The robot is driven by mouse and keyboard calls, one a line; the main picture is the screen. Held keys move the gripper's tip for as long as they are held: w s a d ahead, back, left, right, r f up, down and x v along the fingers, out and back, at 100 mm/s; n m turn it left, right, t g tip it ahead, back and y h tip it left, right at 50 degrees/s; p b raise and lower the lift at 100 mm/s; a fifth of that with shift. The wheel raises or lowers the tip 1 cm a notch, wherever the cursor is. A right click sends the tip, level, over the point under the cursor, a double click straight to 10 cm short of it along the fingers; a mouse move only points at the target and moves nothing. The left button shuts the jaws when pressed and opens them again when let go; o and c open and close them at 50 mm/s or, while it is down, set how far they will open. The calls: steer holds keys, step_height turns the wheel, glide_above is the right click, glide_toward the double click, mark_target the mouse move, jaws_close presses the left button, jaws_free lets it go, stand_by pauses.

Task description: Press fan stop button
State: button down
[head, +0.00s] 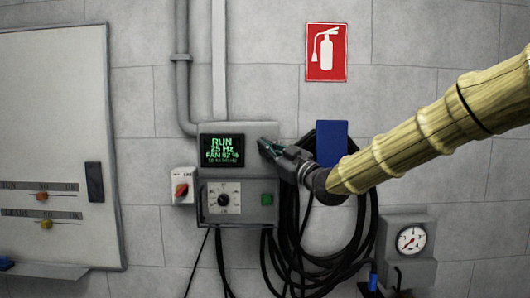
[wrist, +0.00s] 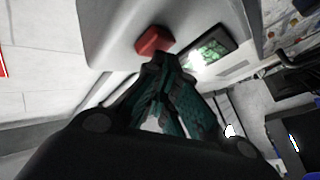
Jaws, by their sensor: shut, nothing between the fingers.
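The grey control box (head: 240,132) hangs on the wall. Its lit screen (head: 223,150) reads RUN, 25 Hz and FAN with a percentage that looks like 82. A red button (wrist: 154,40) shows beside the screen (wrist: 210,48) in the wrist view. In the head view that button is hidden, apparently behind my gripper. A green button (head: 267,199) is on the lower right of the box. My gripper (head: 264,146) is shut and empty at the box's upper right. Its fingertips (wrist: 163,58) are right beside the red button; I cannot tell whether they touch it.
A dial (head: 223,200) is on the lower box face, and a red-orange rotary switch (head: 181,190) is at its left. Coiled black hose (head: 370,220) and a blue panel (head: 331,143) hang right of the box. A pressure gauge (head: 411,239) is at lower right.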

steer(key=shift+w, duration=0.15)
steer(key=shift+f, duration=0.1)
stand_by(0.4)
steer(key=shift+s+b, duration=0.55)
steer(key=shift+s, duration=0.15)
steer(key=s+b, duration=0.3)
steer(key=s, duration=0.3)
stand_by(0.7)
